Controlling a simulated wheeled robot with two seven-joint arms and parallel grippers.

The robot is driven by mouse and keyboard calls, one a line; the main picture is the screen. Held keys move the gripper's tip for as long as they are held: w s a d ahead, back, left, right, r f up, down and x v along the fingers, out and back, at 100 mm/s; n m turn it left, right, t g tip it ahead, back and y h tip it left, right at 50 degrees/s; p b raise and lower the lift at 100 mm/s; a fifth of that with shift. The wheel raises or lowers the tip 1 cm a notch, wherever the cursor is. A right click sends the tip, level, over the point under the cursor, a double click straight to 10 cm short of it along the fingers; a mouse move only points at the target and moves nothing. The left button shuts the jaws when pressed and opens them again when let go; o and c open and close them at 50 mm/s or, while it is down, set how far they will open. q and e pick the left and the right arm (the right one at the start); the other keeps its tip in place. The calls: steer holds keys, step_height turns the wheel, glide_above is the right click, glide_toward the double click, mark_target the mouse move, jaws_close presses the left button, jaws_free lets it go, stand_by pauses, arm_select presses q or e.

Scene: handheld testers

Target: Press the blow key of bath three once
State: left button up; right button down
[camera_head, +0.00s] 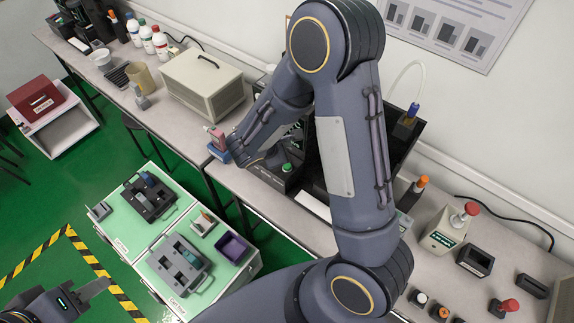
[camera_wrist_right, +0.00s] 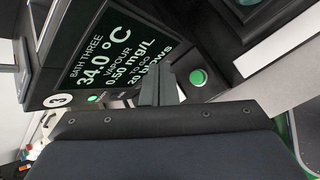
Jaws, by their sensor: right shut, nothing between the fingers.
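Bath three is a dark unit (camera_head: 268,178) on the bench, largely covered by my right arm in the head view. In the right wrist view its display (camera_wrist_right: 115,60) reads BATH THREE, 34.0 °C, vapour 0.50 mg/L and 20 blows to go. A round green button (camera_wrist_right: 198,77) sits right of the display; a small green spot (camera_wrist_right: 92,98) lies below it, and I cannot tell which is the blow key. My right gripper (camera_wrist_right: 160,88) is shut and empty, its tips over the panel between them; contact is unclear. My left gripper (camera_head: 98,288) is low at the left, away from the bench.
A pink and blue handheld device (camera_head: 217,143) stands at the bench's front edge beside the unit. A beige box (camera_head: 202,82) stands behind to the left. Cases with testers lie on a green-topped cabinet (camera_head: 205,245). Red-knobbed devices (camera_head: 448,232) stand at the right.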

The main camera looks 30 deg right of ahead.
mark_target(285, 168)
step_height(285, 168, down, 7)
steer(key=b, duration=0.4)
steer(key=shift+f+b, duration=0.15)
steer(key=shift+b, duration=0.15)
steer(key=shift+f+b, duration=0.3)
steer(key=shift+b, duration=0.1)
stand_by(1.2)
steer(key=shift+f+b, duration=0.4)
steer(key=shift+b, duration=0.35)
steer(key=shift+f+b, duration=0.5)
steer(key=shift+b, duration=0.1)
stand_by(0.6)
steer(key=shift+r, duration=0.1)
steer(key=shift+r+p, duration=0.45)
steer(key=shift+r, duration=0.35)
